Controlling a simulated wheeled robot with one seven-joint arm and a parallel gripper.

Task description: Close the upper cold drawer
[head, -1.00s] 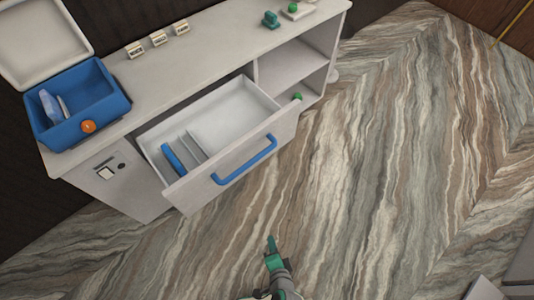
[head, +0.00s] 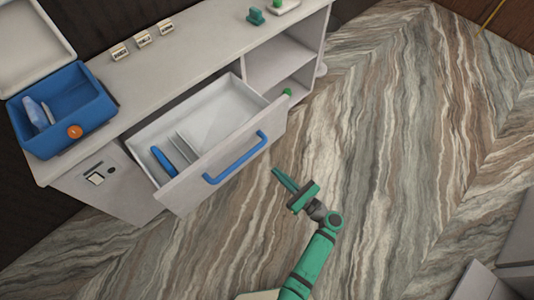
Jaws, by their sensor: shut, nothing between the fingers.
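The upper cold drawer (head: 228,168) is pulled out from the white counter, with a blue bar handle (head: 236,158) on its front. Inside the drawer lie a blue item (head: 163,161) and thin pale dividers (head: 187,148) toward the left. My gripper (head: 277,173) is shut and empty. In the picture it is to the right of the handle's right end and apart from the drawer front, over the floor.
Small label blocks (head: 143,40) and a green object (head: 255,16) are on top. Open shelves (head: 278,68) are right of the drawer.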

